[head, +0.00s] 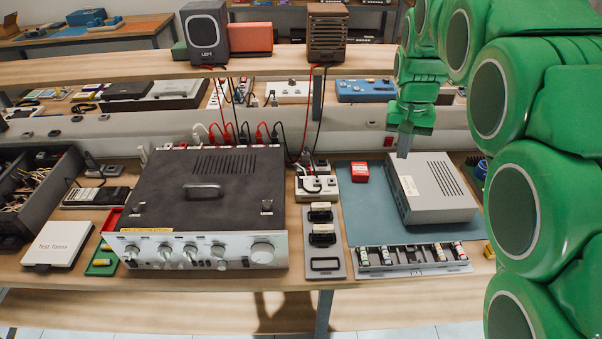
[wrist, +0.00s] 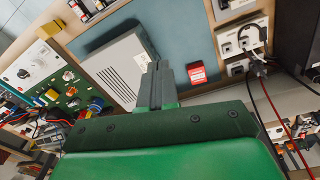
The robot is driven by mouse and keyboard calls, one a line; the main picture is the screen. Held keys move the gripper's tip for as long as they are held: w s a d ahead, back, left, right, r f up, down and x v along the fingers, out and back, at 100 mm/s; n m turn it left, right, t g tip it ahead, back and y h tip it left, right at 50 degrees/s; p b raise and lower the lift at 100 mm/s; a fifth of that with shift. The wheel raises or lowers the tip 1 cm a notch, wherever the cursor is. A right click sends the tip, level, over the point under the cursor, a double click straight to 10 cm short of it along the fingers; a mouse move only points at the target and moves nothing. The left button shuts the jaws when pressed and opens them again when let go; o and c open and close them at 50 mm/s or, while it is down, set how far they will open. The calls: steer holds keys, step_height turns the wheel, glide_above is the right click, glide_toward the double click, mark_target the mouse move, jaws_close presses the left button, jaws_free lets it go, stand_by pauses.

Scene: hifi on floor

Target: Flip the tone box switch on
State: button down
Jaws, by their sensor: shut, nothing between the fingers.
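A grey metal box (head: 435,192) with dark vent slots and a small pale label lies on the blue-green mat (head: 362,225); it also shows in the wrist view (wrist: 112,70). It is probably the tone box, but I can read no name on it. I cannot make out its switch in either view. My gripper (head: 403,152) is shut and empty, pointing down at the far left edge of the box. In the wrist view my gripper (wrist: 158,68) overlaps the box's edge. I cannot tell whether it touches.
A red packet (head: 360,172) lies on the mat left of the box. A tray of small parts (head: 412,259) lies in front. The large amplifier (head: 205,205), with cables behind it, fills the bench's middle left. A shelf (head: 270,60) holding speakers spans the back.

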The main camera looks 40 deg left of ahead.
steer(key=s+a+f+n, duration=0.1)
steer(key=a+f, duration=0.1)
steer(key=a, duration=0.5)
steer(key=s+a+f+n, duration=0.1)
steer(key=a+f, duration=0.1)
steer(key=a, duration=0.6)
steer(key=n+y, duration=0.1)
glide_above(301, 179)
steer(key=s+d, duration=0.1)
steer(key=s, duration=0.1)
steer(key=f, duration=0.3)
steer(key=shift+w+d+f, duration=0.2)
steer(key=shift+w+f, duration=0.05)
steer(key=shift+f, duration=0.1)
steer(key=f, duration=0.9)
steer(key=w+a+f, duration=0.1)
steer(key=f, duration=0.3)
steer(key=shift+f, duration=0.35)
steer(key=shift+w+f, duration=0.1)
steer(key=shift+w+a+f, duration=0.1)
steer(key=shift+w+a, duration=0.05)
